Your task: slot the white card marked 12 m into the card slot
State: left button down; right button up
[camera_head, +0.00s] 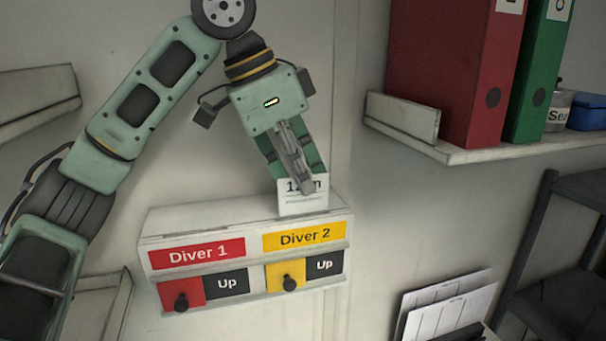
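The white card marked 12 m (303,208) is upright at the top right of the diver panel (200,222), above the yellow Diver 2 label (305,237). My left gripper (304,184) points down and is shut on the card's upper part, its fingers covering some of the print. The card's lower edge overlaps the panel's top in the picture. I cannot tell whether it is in the slot, touching or just in front. The card slot itself cannot be made out. My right gripper is not in view.
The panel front has a red Diver 1 label (197,253), black Up plates and two black knobs. A shelf (500,151) at the upper right holds red (445,70) and green binders (540,70). Papers (450,300) stand at the lower right. The wall right of the panel is bare.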

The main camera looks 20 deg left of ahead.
pick_arm(q)
jog(key=shift+w+a+f, duration=0.1)
jog(key=shift+f, duration=0.1)
jog(key=shift+f, duration=0.25)
dwell(0.5)
jog(key=shift+f, duration=0.85)
dwell(0.5)
jog(key=c, duration=1.9)
grip_release()
jog(key=shift+o, duration=0.2)
